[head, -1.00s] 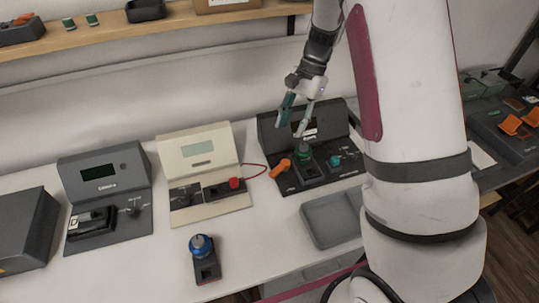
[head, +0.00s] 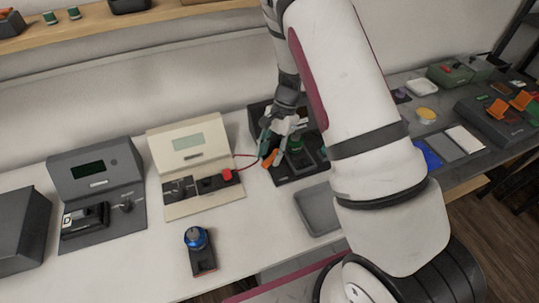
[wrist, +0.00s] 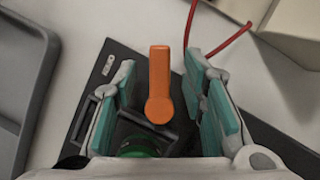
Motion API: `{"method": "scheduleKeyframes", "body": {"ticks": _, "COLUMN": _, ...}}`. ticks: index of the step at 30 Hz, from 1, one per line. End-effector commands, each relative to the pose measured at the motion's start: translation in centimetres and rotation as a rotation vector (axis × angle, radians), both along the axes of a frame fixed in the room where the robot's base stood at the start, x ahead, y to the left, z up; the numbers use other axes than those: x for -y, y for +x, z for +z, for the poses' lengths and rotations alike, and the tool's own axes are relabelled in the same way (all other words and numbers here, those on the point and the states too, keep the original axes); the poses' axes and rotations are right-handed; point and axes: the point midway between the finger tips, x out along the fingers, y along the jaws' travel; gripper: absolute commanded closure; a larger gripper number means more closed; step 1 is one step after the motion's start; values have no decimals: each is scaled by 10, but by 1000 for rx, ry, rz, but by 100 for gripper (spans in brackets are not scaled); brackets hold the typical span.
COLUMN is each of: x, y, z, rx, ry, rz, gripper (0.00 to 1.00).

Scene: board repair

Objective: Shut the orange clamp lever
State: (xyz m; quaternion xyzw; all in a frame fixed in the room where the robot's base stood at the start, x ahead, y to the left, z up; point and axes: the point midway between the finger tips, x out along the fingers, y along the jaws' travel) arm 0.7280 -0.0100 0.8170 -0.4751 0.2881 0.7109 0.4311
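The orange clamp lever (wrist: 159,85) is on the dark fixture (head: 296,175). In the wrist view it points toward the top of the picture, its round pivot end lower. In the head view the lever (head: 269,159) shows just below my gripper (head: 271,148), partly hidden by it. In the wrist view my gripper (wrist: 161,65) is open, with one teal-padded finger on each side of the lever. Gaps show on both sides, and neither pad visibly touches it. A green round part (wrist: 140,148) sits beside the pivot, partly covered by the gripper body.
A grey tray (head: 318,210) stands in front of the fixture. A cream console (head: 190,145) with a red knob (head: 227,175) and red cable is to the left. A blue-topped block (head: 202,258) stands at the front. My arm covers the fixture's right side.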

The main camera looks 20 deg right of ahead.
Motion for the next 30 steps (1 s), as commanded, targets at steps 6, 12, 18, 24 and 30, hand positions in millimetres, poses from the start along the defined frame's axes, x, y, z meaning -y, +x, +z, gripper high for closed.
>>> {"method": "scheduleKeyframes", "body": {"ticks": 6, "x": -4, "y": -2, "z": -10, "rx": 0, "ry": 0, "rz": 1, "gripper": 62}}
{"method": "scheduleKeyframes", "body": {"ticks": 12, "x": -4, "y": -2, "z": -11, "rx": 1, "ry": -1, "rz": 1, "gripper": 62}}
{"method": "scheduleKeyframes", "body": {"ticks": 18, "x": -4, "y": -2, "z": -10, "rx": 0, "ry": 0, "rz": 1, "gripper": 98}}
{"method": "scheduleKeyframes", "body": {"ticks": 24, "x": -4, "y": -1, "z": -10, "rx": 2, "ry": 1, "rz": -12, "gripper": 100}}
{"method": "scheduleKeyframes", "body": {"ticks": 30, "x": -6, "y": 5, "z": -10, "rx": 1, "ry": 2, "rz": -179, "gripper": 100}}
